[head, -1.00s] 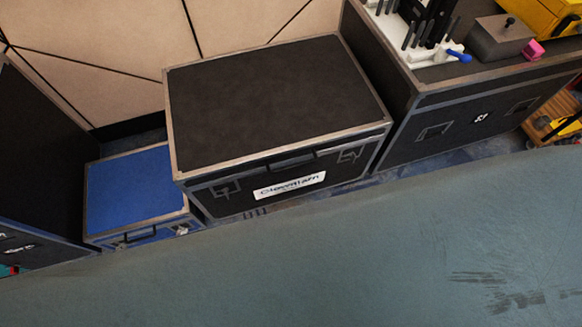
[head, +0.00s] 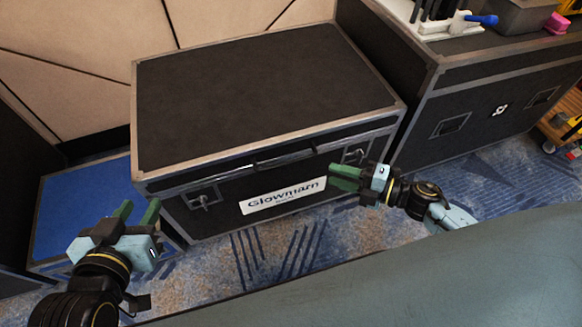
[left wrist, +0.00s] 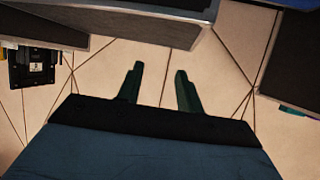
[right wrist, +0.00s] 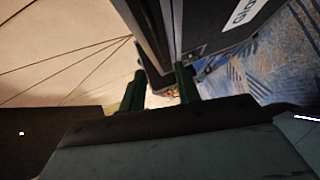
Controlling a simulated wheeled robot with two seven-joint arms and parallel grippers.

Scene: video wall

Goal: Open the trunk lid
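The black trunk (head: 240,190) with grey metal edges stands in the middle of the head view. Its lid (head: 260,90) is closed. Its front has a handle (head: 283,160), a latch on each side and a white label (head: 283,196). My left gripper (head: 135,214) is open and empty, in front of the trunk's left front corner. Its two green fingers show apart in the left wrist view (left wrist: 160,85). My right gripper (head: 345,177) is in front of the trunk's right front side, near the right latch (head: 355,155). Its fingers show apart and empty in the right wrist view (right wrist: 160,90).
A blue case (head: 85,205) stands left of the trunk. A larger black case (head: 470,105) stands close on the right, with a white rack (head: 445,27) and a pink block (head: 556,23) on top. A panelled wall (head: 80,60) is behind. Patterned carpet (head: 290,250) lies in front.

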